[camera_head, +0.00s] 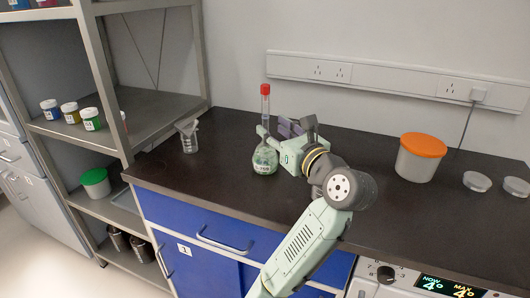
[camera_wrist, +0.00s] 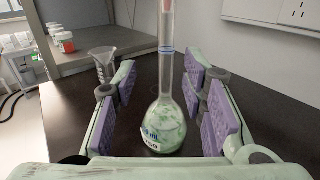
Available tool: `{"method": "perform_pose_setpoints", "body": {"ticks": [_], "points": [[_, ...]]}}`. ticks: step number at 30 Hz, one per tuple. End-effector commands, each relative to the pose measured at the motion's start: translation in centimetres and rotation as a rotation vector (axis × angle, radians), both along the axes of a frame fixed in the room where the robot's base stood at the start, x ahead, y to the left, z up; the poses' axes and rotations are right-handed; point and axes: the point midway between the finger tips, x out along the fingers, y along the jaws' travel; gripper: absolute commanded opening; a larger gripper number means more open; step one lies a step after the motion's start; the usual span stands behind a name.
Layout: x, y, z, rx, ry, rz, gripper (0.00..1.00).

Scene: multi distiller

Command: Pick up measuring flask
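The measuring flask (camera_head: 265,158) stands upright on the black worktop. It has a round bulb with green-white contents, a long neck and a red cap. In the wrist view the flask (camera_wrist: 165,124) is between my two purple-padded fingers, with a gap on each side. My gripper (camera_head: 277,137) is at the flask's neck and upper bulb height, reaching in from the right. In the wrist view my gripper (camera_wrist: 165,105) is open, and the pads do not touch the flask.
A small beaker (camera_head: 188,136) stands left of the flask, also in the wrist view (camera_wrist: 103,64). A grey tub with an orange lid (camera_head: 422,156) and clear dishes (camera_head: 477,181) stand to the right. A shelf (camera_head: 130,118) with small jars is at left. A wall socket strip (camera_head: 390,80) runs behind.

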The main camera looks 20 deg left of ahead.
Motion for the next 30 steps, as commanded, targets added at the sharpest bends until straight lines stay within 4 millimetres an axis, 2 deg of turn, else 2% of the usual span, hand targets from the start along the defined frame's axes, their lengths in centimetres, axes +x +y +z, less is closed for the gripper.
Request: {"method": "perform_pose_setpoints", "body": {"ticks": [5, 14, 23, 30], "points": [[1.0, 0.9, 0.1, -0.002, 0.001, -0.001, 0.39], [4.1, 3.6, 0.1, -0.001, 0.0, 0.0, 0.39], [4.5, 4.0, -0.1, -0.001, -0.003, -0.002, 0.39], [4.5, 4.0, -0.1, -0.001, -0.003, -0.002, 0.23]]}}
